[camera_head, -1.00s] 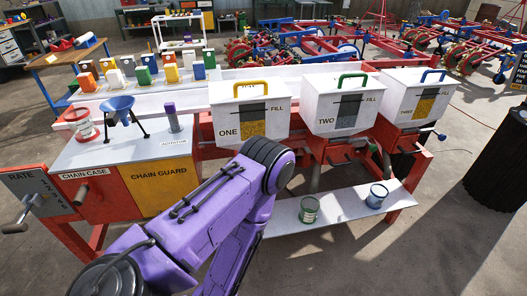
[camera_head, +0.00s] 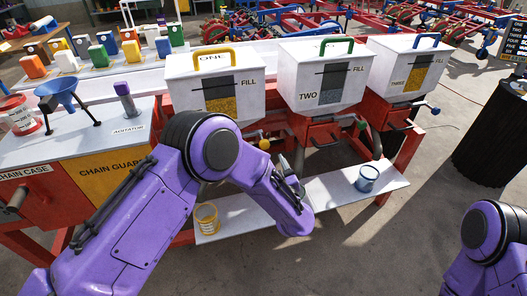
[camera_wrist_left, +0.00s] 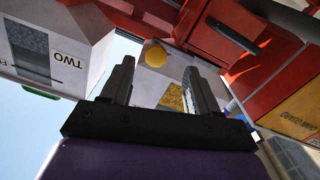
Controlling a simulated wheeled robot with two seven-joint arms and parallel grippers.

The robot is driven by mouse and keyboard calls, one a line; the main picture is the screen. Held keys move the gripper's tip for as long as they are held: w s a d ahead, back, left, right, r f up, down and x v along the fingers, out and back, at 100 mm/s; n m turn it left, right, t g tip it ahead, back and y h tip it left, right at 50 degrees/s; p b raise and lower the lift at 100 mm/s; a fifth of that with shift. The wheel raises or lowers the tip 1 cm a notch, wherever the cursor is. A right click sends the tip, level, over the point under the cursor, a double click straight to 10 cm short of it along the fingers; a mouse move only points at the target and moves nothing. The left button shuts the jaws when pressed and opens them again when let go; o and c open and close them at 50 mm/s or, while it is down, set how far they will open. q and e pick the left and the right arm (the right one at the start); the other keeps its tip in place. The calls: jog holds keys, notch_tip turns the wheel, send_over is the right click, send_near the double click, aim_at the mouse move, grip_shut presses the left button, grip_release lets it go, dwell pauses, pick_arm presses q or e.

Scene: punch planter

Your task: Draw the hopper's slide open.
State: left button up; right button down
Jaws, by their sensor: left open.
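Three white hoppers stand in a row in the head view: hopper ONE (camera_head: 180,88) with a yellow handle, hopper TWO (camera_head: 292,100) with a green one and hopper THREE (camera_head: 380,78) with a blue one. Small coloured knobs stick out below them: yellow (camera_head: 264,144), green (camera_head: 362,124) and blue (camera_head: 435,111). My left arm reaches below hopper ONE and its wrist hides part of that area. In the left wrist view my left gripper (camera_wrist_left: 158,66) is open and empty, with the yellow knob (camera_wrist_left: 155,55) appearing between its fingertips; contact cannot be told. My right gripper is out of view.
A white shelf (camera_head: 330,200) below the hoppers holds a yellow tin (camera_head: 206,219) and a blue tin (camera_head: 367,179). A blue funnel (camera_head: 60,92) and a purple-topped post (camera_head: 126,98) stand at left. My right arm shows at lower right; a black drum (camera_head: 490,135) stands beyond it.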

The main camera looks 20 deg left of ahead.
aim_at(266, 147)
pick_arm(q)
jog(key=x, duration=0.7)
jog(key=r+x, duration=0.1)
jog(key=x, duration=0.2)
jog(key=shift+w+a, duration=0.15)
jog(key=shift+w, duration=0.15)
jog(key=shift+r, duration=0.1)
grip_shut()
